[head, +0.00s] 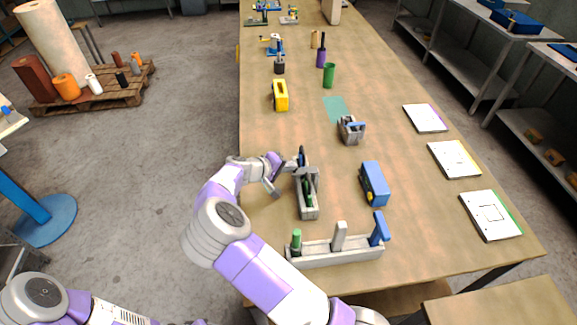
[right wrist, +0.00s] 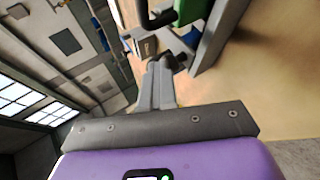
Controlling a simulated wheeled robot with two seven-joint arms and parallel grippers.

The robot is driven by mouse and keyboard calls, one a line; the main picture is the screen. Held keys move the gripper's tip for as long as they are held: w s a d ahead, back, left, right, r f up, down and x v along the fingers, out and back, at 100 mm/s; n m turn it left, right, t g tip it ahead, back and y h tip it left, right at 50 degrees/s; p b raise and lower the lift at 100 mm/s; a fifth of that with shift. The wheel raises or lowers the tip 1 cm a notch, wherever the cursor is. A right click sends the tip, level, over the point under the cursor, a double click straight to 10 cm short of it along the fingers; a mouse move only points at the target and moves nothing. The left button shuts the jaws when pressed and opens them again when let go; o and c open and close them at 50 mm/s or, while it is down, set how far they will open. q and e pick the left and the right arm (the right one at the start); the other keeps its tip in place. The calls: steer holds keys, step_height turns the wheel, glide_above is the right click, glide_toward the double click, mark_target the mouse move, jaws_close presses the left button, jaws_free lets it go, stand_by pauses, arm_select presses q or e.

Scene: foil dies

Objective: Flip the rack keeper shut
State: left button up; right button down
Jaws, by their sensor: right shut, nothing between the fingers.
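A narrow grey rack (head: 309,208) stands on the table, with dark and green parts standing in it. Its grey wall (right wrist: 218,35) shows at the top right of the right wrist view, with a green part (right wrist: 190,10) and a black part beside it. I cannot tell clearly which part is the keeper or how far it is tilted. My right gripper (head: 291,166) is at the rack's far left end, close to the dark upright part. In the right wrist view its fingers (right wrist: 158,82) are together and empty. Contact with the rack cannot be told. My left gripper is out of view.
A long grey holder (head: 335,253) with green, grey and blue uprights stands nearer. A blue box (head: 374,184) stands right of the rack, and a grey clamp-like block (head: 351,130) is beyond. White cards (head: 490,215) lie along the right edge. The table's left edge is close.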

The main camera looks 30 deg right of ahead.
steer(key=r+p+v, duration=0.1)
steer(key=v, duration=1.1)
steer(key=shift+w+d+p, duration=0.2)
steer(key=shift+p, duration=0.2)
